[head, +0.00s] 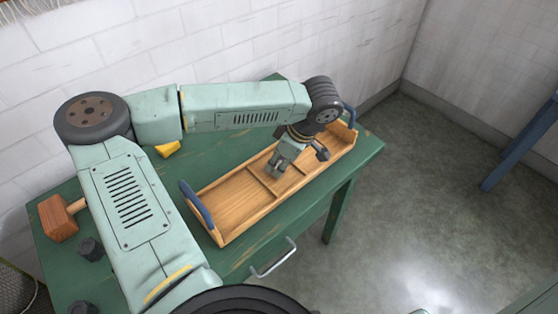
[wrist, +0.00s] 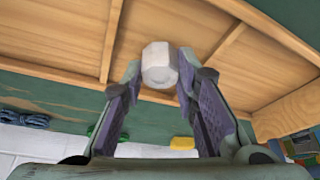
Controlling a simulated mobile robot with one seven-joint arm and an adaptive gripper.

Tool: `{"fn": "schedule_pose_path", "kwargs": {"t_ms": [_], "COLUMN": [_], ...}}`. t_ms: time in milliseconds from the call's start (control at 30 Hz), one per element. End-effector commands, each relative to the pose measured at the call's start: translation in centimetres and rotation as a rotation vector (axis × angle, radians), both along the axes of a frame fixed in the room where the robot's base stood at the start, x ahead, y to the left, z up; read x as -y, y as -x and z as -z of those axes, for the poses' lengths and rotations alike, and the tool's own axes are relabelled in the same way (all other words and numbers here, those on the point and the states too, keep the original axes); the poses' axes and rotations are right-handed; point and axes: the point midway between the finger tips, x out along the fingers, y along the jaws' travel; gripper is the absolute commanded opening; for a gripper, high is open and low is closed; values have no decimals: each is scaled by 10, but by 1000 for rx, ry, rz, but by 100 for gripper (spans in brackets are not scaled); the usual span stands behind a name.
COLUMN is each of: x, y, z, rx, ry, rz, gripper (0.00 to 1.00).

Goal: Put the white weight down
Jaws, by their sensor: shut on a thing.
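The white weight (wrist: 158,66) is a small faceted piece between the fingertips of my gripper (wrist: 157,76) in the wrist view. My gripper is shut on it. In the head view my gripper (head: 277,168) points down over the middle part of the wooden tray (head: 232,240), close to a divider. The weight cannot be made out there, hidden by the fingers. Whether it touches the tray floor cannot be told. The tray's compartments look empty where they show.
The tray has thin dividers and blue end handles (head: 197,204), and stands on a green table (head: 240,271). A wooden mallet (head: 58,218), dark grey weights (head: 90,248) and a yellow piece (head: 168,149) lie left of the tray. A white brick wall stands behind.

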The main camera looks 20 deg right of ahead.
Motion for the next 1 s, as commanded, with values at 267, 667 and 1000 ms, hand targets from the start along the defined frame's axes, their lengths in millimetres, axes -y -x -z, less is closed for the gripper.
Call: {"fn": "schedule_pose_path", "kwargs": {"t_ms": [267, 667, 1000], "x": [0, 0, 14], "y": [0, 0, 13], "z": [1, -1, -51], "rx": [0, 0, 6], "ry": [0, 0, -1], "rz": [0, 0, 1], "gripper": [42, 47, 47]}}
